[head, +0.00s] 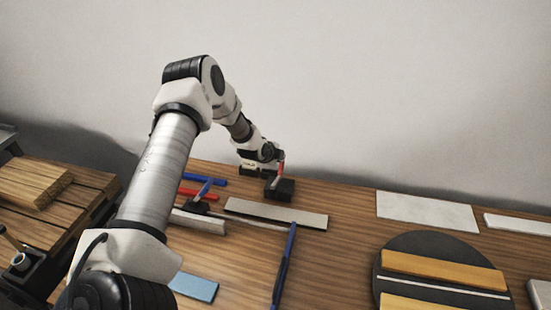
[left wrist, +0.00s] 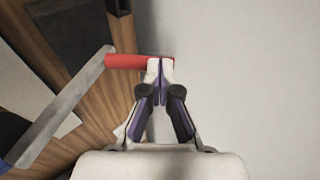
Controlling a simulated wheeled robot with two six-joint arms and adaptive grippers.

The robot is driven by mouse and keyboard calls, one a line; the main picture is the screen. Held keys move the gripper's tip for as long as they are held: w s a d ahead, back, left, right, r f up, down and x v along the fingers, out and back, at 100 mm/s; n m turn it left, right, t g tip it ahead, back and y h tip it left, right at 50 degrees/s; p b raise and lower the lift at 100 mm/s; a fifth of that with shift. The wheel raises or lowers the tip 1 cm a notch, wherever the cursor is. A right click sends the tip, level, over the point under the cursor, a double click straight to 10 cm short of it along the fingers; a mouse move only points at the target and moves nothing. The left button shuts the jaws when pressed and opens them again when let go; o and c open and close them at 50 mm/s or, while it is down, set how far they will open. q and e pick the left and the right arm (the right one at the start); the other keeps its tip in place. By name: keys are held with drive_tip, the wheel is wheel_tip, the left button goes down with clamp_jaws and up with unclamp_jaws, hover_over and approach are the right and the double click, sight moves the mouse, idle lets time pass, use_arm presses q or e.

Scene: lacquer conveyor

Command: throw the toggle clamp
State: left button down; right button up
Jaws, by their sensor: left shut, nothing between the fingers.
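A toggle clamp with a dark block base (head: 281,190) stands near the back edge of the wooden table in the head view. Its red handle (head: 281,170) stands up from the base. In the left wrist view a red grip (left wrist: 130,61) sits at the end of a flat grey metal bar (left wrist: 62,108). My left gripper (left wrist: 160,66) is shut and empty, its fingertips at the right end of this red grip, overlapping it in the picture. I cannot tell whether they touch. In the head view my left gripper (head: 271,158) is small and partly merged with the handle. My right gripper is in neither view.
A blue-handled tool (head: 203,188), red and blue bars and a grey strip (head: 290,215) lie nearby. A long blue bar (head: 286,262) lies in front. A dark round disc (head: 382,290) with wooden slats is at right. A wall rises behind the table.

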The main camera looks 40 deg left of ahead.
use_arm(q)
drive_tip(key=shift+w+a+f+b, duration=0.3)
drive_tip(key=shift+w+b, duration=0.2)
drive_tip(key=shift+w, duration=0.05)
drive_tip(key=shift+w+a+f+b, duration=0.25)
drive_tip(key=shift+w+f+b, duration=0.05)
drive_tip(key=shift+w+b, duration=0.25)
drive_tip(key=shift+w+a+b, duration=0.2)
drive_tip(key=shift+w+b, duration=0.2)
